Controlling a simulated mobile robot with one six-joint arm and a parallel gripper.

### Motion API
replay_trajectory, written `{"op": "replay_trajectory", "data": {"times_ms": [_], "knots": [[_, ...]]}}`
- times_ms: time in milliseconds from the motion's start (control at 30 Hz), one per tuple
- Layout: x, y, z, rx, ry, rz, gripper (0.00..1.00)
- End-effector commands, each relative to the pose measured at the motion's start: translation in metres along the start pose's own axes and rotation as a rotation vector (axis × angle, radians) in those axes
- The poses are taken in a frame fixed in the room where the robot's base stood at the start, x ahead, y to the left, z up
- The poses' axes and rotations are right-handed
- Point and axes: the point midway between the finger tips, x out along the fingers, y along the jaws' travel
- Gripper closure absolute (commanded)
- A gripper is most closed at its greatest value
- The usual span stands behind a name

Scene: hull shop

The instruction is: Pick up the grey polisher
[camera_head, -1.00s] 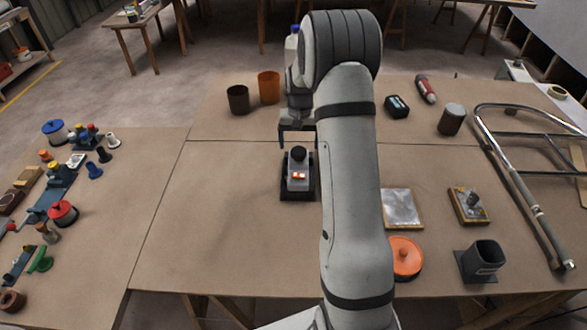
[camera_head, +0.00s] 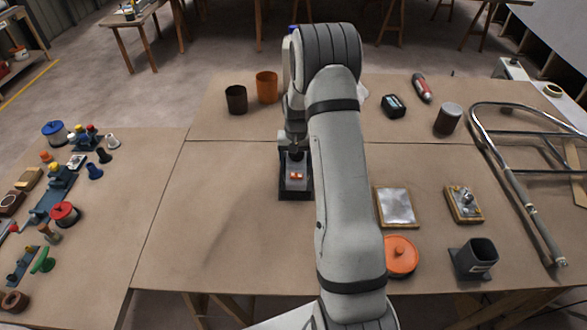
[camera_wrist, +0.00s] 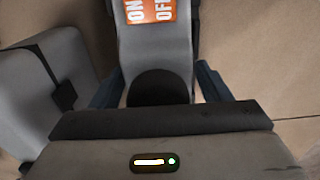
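The grey polisher (camera_head: 296,184) stands on the workbench on a dark base, left of my arm. It has an orange ON/OFF label, and its grey body (camera_wrist: 158,52) also shows in the wrist view. Its black knob (camera_wrist: 160,88) lies between the two blue fingers of my gripper (camera_wrist: 160,80). My gripper is down over the polisher's far end, with one finger on each side of the knob. The fingers look open, with no clear grip seen. In the head view my gripper (camera_head: 295,152) partly hides the knob.
A metal plate (camera_head: 397,206), an orange lidded disc (camera_head: 400,256) and a grey holder (camera_head: 475,259) stand right of my arm. The bench left of the polisher is clear.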

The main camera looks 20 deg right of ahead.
Motion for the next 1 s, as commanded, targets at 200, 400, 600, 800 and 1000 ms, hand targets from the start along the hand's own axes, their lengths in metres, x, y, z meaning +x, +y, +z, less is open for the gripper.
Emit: {"op": "replay_trajectory", "data": {"times_ms": [200,400,600,800,1000], "knots": [[-0.0003,0.0003,-0.0001,0.0,0.0,0.0,0.48],[-0.0003,0.0004,-0.0002,0.001,0.0,0.0,0.64],[-0.0004,0.0005,-0.0002,0.001,0.0,0.0,0.81],[-0.0018,0.0006,-0.0011,0.002,0.003,-0.001,0.92],[-0.0038,0.0009,-0.0014,0.002,0.004,-0.001,0.92]]}}
